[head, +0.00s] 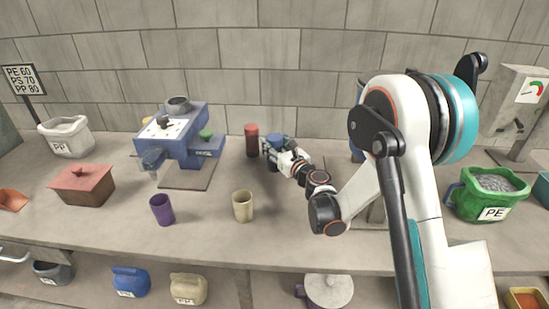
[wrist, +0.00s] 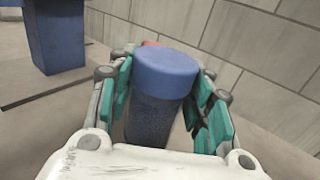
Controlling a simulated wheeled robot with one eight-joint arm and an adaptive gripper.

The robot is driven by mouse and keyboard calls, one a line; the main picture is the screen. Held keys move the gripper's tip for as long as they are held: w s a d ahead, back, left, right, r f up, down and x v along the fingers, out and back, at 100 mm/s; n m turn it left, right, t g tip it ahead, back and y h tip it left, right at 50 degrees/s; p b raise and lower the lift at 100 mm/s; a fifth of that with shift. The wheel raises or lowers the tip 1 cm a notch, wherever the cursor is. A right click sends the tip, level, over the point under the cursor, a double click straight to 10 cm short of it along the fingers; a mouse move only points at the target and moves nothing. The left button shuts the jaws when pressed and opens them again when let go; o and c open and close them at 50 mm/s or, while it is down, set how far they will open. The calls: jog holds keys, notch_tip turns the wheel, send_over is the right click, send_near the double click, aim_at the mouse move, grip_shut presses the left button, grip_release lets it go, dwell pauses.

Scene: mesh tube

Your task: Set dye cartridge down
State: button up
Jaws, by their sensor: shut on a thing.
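The dye cartridge is a dark cylinder with a blue cap (wrist: 166,75), upright in the wrist view. Its blue top (head: 276,140) also shows in the head view, at the back middle of the bench. My gripper (head: 271,153) is shut on it, and in the wrist view the teal-padded fingers lie along both its sides. The cartridge's base is hidden, so I cannot tell whether it touches the bench.
A red-topped dark cylinder (head: 251,140) stands just left of my gripper, near the wall. A blue machine (head: 181,140) is further left. A cream cup (head: 242,206) and a purple cup (head: 161,210) stand in front. A green PE bin (head: 487,194) is at right.

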jog(key=shift+f+b, duration=0.75)
jog(key=shift+f, duration=1.3)
jog(key=shift+f, duration=0.1)
jog(key=o, duration=1.1)
jog(key=shift+o, duration=0.2)
